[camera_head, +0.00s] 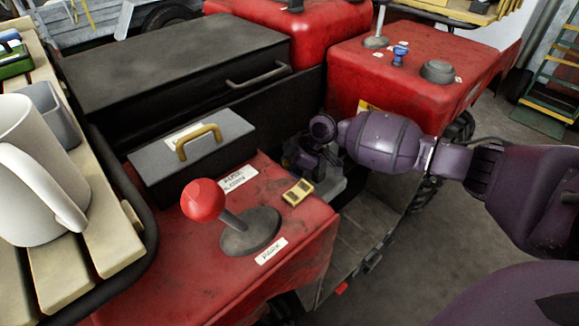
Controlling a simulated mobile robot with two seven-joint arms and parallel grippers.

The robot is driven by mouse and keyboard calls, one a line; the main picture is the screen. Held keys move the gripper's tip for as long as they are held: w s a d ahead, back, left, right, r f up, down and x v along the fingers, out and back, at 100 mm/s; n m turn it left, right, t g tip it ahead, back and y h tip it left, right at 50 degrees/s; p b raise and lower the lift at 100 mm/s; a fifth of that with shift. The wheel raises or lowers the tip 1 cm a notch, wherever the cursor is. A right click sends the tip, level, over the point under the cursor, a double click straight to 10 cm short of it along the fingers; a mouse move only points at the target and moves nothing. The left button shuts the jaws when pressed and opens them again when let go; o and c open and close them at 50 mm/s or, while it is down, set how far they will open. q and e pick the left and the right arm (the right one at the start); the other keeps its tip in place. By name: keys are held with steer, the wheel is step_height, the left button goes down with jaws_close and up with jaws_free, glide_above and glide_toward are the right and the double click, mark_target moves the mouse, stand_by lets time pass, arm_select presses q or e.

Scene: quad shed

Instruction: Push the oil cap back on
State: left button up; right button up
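My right arm comes in from the right, and its dark purple gripper (312,162) points down into the gap between the red fenders of the quad. It is beside a grey part (333,185) of the machine low in that gap. The fingers are small, dark and partly covered by my wrist, so I cannot tell whether they are open or shut, or whether they touch anything. I cannot make out an oil cap for certain; a round dark grey cap (438,71) sits on the right red fender, apart from the gripper. My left gripper is not in view.
A lever with a red ball knob (203,200) stands on the near red fender (170,285). Beside it are a yellow switch (297,192) and a grey lid with a brass handle (198,142). A white mug (30,185) stands on the slatted rack at left.

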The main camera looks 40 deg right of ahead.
stand_by(0.3)
steer(key=o, duration=1)
steer(key=shift+o, duration=0.8)
steer(key=shift+r, duration=0.1)
steer(key=shift+r+p, duration=1.8)
steer(key=shift+r, duration=1.65)
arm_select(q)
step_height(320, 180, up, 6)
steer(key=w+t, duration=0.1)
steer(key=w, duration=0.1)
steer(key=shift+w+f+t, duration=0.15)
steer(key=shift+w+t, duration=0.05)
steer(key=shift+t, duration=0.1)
arm_select(e)
steer(key=shift+f, duration=0.1)
steer(key=shift+c, duration=0.6)
jaws_close()
